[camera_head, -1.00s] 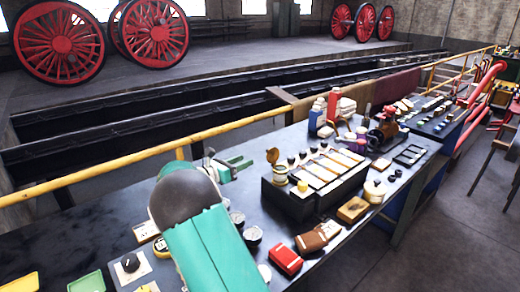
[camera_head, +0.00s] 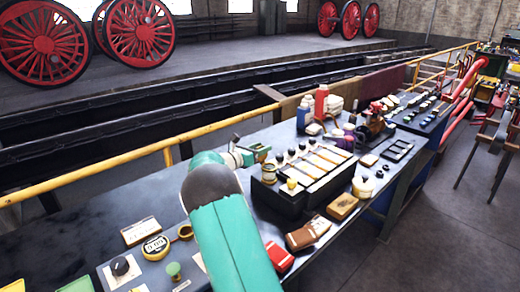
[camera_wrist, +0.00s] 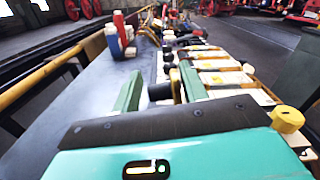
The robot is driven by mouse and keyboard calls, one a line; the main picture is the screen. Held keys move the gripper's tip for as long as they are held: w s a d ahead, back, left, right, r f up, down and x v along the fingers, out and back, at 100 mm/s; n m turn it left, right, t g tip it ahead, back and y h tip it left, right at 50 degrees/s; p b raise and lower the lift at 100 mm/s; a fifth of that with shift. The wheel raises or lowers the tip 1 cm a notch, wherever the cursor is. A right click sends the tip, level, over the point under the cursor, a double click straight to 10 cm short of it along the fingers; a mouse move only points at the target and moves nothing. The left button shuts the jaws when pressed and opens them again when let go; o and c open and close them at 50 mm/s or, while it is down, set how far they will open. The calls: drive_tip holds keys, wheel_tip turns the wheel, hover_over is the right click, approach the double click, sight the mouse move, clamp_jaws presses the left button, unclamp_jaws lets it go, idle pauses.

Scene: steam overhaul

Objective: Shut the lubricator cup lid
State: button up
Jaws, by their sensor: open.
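The lubricator cup (camera_head: 268,174) is a small cream cup at the left end of a long black box in the head view. Its raised yellow-brown lid is not clearly visible now; my gripper is in front of that spot, so I cannot tell the lid's angle. My gripper (camera_head: 257,151) is just above and left of the cup, with its green fingers toward it. In the wrist view my gripper (camera_wrist: 157,88) is open, its fingers apart with a dark round shape showing between them. I cannot tell whether a finger touches the lid.
The black box (camera_head: 282,200) carries pale plates and dark knobs. A yellow knob (camera_wrist: 287,119) shows right of my gripper. Red and blue containers (camera_head: 304,118) stand behind. A yellow rail (camera_head: 100,172) runs behind the bench.

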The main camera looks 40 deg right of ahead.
drive_tip(key=c, duration=0.8)
drive_tip(key=shift+s+r+m, duration=0.1)
drive_tip(key=shift+s+m, duration=0.05)
drive_tip(key=shift+m, duration=0.25)
drive_tip(key=shift+s+r+m, duration=0.2)
drive_tip(key=shift+s+m, duration=0.25)
drive_tip(key=shift+m, duration=0.75)
drive_tip(key=shift+s+f+m, duration=0.25)
drive_tip(key=shift+s+m, duration=0.6)
drive_tip(key=shift+m, duration=1.2)
drive_tip(key=shift+s+f+m, duration=0.2)
drive_tip(key=shift+s+m, duration=0.65)
drive_tip(key=shift+m, duration=1.15)
drive_tip(key=shift+s+f+m, duration=0.25)
drive_tip(key=shift+s+m, duration=0.6)
drive_tip(key=shift+m, duration=1.2)
